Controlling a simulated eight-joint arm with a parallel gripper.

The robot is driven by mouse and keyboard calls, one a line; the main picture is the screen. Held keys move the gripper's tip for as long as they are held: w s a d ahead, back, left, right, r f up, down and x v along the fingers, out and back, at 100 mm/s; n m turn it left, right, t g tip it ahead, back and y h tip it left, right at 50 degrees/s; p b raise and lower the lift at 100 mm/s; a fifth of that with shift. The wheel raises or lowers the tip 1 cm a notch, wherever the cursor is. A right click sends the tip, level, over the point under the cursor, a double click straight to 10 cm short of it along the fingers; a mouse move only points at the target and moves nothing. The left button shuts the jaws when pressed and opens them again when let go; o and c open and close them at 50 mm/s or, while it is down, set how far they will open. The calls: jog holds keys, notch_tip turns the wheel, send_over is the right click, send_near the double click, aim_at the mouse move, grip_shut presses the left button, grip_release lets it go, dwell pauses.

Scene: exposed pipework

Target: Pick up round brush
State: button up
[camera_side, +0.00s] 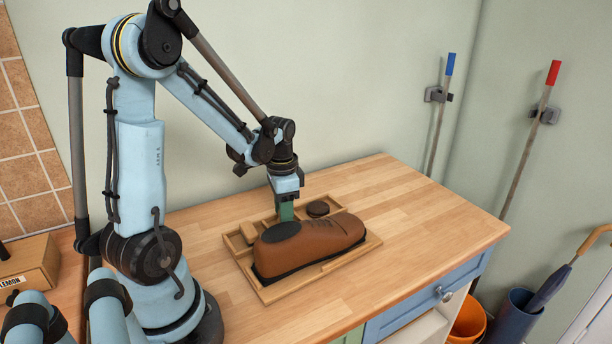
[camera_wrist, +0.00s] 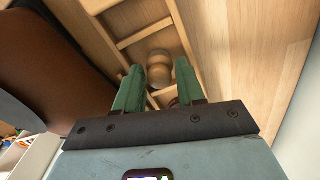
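My gripper (camera_side: 286,214) points down over the wooden tray, behind the brown shoe, in the side view. In the wrist view its two green fingers (camera_wrist: 159,66) are apart. A round, knobbed wooden piece (camera_wrist: 159,72), which looks like the round brush, shows in the gap between them, inside a tray compartment. I cannot tell whether the fingers touch it or how far below them it is. In the side view the shoe and gripper hide this piece.
The brown shoe (camera_side: 310,240) lies across the front of the tray (camera_side: 264,290), close to my gripper. A dark round item (camera_side: 318,209) sits right of the gripper and a small wooden block (camera_side: 249,233) left of it. The worktop (camera_side: 420,215) is clear to the right.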

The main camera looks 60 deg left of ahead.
jog(key=shift+f, duration=0.45)
jog(key=c, duration=0.7)
jog(key=shift+r, duration=0.2)
jog(key=shift+r, duration=4.85)
jog(key=o, duration=0.4)
jog(key=c, duration=0.3)
